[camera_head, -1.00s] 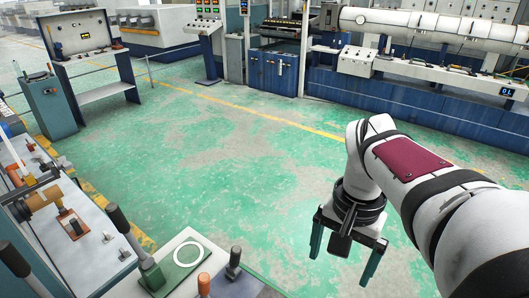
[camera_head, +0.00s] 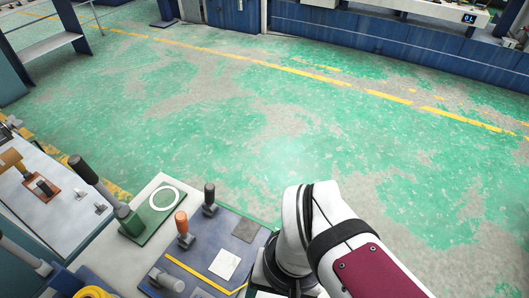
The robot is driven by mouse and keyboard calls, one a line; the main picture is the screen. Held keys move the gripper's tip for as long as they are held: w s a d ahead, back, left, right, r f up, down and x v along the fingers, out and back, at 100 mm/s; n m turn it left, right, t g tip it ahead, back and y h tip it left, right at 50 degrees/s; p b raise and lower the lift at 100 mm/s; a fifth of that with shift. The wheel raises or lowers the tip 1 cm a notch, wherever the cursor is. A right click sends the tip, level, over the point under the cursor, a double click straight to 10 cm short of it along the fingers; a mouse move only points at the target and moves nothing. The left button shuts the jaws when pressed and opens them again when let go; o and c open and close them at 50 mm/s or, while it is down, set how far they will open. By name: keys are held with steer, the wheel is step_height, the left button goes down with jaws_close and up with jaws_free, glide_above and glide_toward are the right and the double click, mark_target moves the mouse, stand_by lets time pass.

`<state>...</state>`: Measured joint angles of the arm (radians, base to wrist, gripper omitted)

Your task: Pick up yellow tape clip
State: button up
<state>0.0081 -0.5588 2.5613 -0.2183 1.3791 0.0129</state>
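I cannot clearly make out a yellow tape clip. A yellow curved object (camera_head: 94,292) is cut off by the bottom edge at the lower left, and I cannot tell what it is. My arm reaches in from the lower right over the right end of the bench. My gripper's fingers are out of view below the bottom edge, so their state does not show.
On the bench, a green plate (camera_head: 150,218) carries a white ring (camera_head: 164,199). A black-handled lever (camera_head: 95,185), an orange-handled lever (camera_head: 183,230) and a black knob (camera_head: 209,198) stand up nearby. Open green floor lies beyond.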

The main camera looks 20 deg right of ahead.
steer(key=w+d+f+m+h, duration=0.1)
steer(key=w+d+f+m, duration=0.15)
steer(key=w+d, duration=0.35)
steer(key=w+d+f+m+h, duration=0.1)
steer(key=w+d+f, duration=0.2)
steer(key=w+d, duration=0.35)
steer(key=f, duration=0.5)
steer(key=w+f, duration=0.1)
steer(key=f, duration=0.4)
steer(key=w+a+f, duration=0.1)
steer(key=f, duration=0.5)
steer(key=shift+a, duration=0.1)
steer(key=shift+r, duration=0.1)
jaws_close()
